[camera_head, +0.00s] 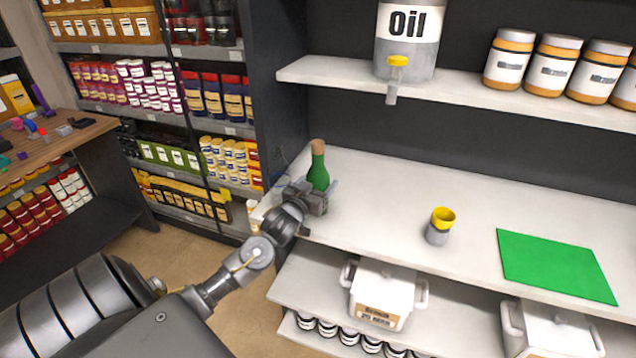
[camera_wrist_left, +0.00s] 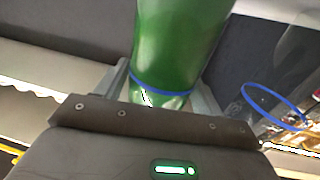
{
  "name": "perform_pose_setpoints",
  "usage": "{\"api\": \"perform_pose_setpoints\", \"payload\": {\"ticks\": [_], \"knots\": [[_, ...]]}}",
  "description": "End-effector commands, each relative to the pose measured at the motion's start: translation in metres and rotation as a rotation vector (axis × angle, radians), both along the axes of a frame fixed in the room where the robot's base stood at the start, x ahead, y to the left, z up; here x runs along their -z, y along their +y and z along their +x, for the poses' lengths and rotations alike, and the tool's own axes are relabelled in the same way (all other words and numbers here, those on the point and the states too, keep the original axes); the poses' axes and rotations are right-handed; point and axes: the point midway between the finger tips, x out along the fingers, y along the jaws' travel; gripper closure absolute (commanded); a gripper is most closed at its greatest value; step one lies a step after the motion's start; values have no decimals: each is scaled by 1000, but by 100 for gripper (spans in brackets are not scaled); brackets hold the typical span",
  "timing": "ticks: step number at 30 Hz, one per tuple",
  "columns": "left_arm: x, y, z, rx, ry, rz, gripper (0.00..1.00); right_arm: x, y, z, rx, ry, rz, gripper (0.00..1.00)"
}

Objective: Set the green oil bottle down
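The green oil bottle (camera_head: 318,168), with a brown cork-like top, stands upright near the left end of the white counter (camera_head: 380,190). My left gripper (camera_head: 318,198) is at its lower part, with a finger on each side. In the left wrist view the green bottle (camera_wrist_left: 180,45) sits between the two fingers (camera_wrist_left: 160,95), which appear closed on it. The bottle's base is hidden by the gripper in the head view, so I cannot tell whether it touches the counter. My right gripper is not in view.
A yellow-and-grey cup (camera_head: 440,226) and a green mat (camera_head: 556,266) lie to the right on the counter. An Oil dispenser (camera_head: 408,45) and several jars (camera_head: 508,60) stand on the shelf above. The counter between bottle and cup is clear. White bins (camera_head: 382,295) sit below.

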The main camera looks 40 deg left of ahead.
Motion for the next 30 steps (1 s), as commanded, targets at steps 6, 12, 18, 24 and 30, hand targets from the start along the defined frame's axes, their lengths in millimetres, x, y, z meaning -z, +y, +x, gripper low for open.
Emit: {"api": "perform_pose_setpoints", "payload": {"ticks": [6,12,18,24,30], "knots": [[0,0,0,0,0,0,21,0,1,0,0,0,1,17],[-4,0,0,0,0,1,21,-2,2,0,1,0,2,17],[1,-7,-31,2,1,-1,21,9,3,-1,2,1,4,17],[1,-16,-73,1,2,-1,21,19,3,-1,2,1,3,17],[-1,-21,-105,0,2,-1,21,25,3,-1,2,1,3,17]]}}
